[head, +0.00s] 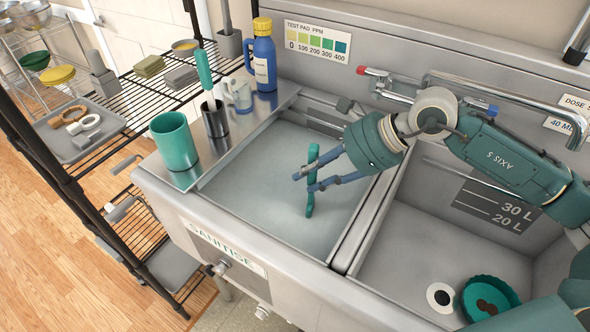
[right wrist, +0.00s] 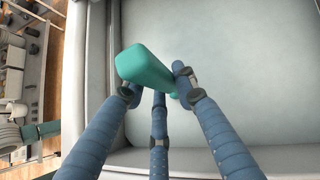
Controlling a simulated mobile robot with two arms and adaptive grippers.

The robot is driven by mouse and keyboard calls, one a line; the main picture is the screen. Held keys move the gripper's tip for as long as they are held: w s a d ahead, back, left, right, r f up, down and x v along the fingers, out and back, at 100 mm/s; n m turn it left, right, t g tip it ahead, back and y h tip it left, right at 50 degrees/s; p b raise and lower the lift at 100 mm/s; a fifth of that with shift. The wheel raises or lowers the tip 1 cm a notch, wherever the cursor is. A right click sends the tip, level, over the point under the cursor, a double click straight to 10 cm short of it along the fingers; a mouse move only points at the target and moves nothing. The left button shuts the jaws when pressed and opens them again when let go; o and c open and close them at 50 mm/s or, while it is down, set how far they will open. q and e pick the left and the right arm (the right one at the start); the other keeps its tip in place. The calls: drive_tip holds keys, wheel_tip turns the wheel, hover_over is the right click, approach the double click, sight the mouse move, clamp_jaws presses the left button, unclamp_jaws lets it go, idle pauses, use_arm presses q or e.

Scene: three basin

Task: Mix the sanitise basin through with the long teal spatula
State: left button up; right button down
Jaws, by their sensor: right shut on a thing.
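The sanitise basin (head: 262,196) is the left one, with a SANITISE label (head: 222,248) on its front, and holds a pale, flat, cloudy surface. My right gripper (head: 304,182) is over this basin, its blue fingers closed around a teal spatula (head: 312,155). The spatula stands roughly upright, its lower part below the fingers; I cannot tell whether its tip is in the liquid. In the right wrist view the teal handle (right wrist: 140,66) sits between the fingers, and its far end is hidden. My left gripper is not in view.
On the ledge left of the basin stand a teal cup (head: 174,142), a dark metal holder (head: 215,120) with a teal-handled tool (head: 203,70), a pale jug (head: 238,95) and a blue bottle (head: 264,58). The right basin (head: 400,225) holds a teal scalloped dish (head: 488,296). A tap (head: 500,95) reaches above.

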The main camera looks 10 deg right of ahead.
drive_tip(key=shift+s+d+f, duration=0.1)
drive_tip(key=shift+s+d, duration=0.45)
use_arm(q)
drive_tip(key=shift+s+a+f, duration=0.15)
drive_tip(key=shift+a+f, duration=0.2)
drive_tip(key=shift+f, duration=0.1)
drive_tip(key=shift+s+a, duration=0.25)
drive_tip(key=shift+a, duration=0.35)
use_arm(e)
drive_tip(key=w+a, duration=1)
